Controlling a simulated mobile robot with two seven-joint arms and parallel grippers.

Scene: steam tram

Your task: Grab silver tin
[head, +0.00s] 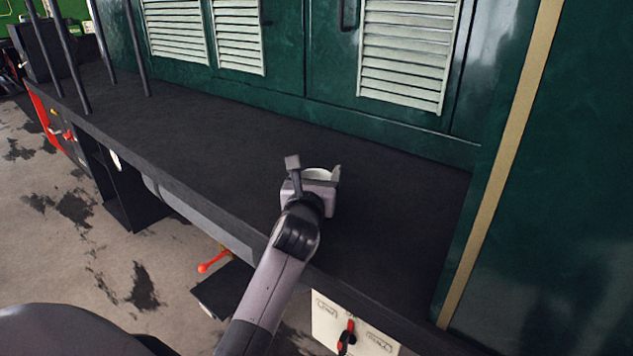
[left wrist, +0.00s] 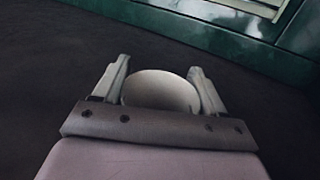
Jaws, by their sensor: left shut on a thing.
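The silver tin (head: 318,174) is on or just above the dark deck of the tram, mostly hidden behind my left gripper (head: 315,172). In the left wrist view the tin (left wrist: 162,90) shows as a pale round top between the two fingers of my left gripper (left wrist: 160,80). The fingers stand on either side of the tin and are shut on it. I cannot tell whether its base touches the deck. My right gripper is in neither view.
The dark deck (head: 220,140) is clear around the tin. Green cabinet walls with pale louvred vents (head: 405,50) stand behind it. A green panel with a tan stripe (head: 500,170) closes the right side. Thin dark posts (head: 135,50) stand at the far left.

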